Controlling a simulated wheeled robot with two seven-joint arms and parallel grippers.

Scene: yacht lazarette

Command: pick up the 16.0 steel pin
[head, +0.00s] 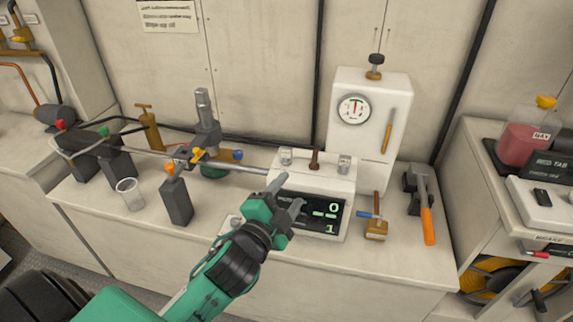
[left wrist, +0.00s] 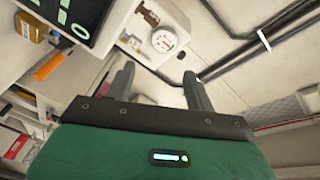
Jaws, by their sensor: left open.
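On top of a white box with a dark digital display (head: 270,160) stand two small, shiny grey cylinders, a left one (head: 286,157) and a right one (head: 344,164). A brown upright peg (head: 314,160) stands between them. No 16.0 marking is readable, so I cannot tell which piece, if any, is the 16.0 steel pin. My left gripper (head: 290,195) is open and empty, in front of the box's left part and partly covering its display. In the left wrist view the two fingers (left wrist: 160,82) are apart with nothing between them.
A white cabinet with a dial gauge (head: 354,110) stands behind the box. A long steel rod (head: 240,166) runs left from the box. The bench front (head: 380,268) is clear.

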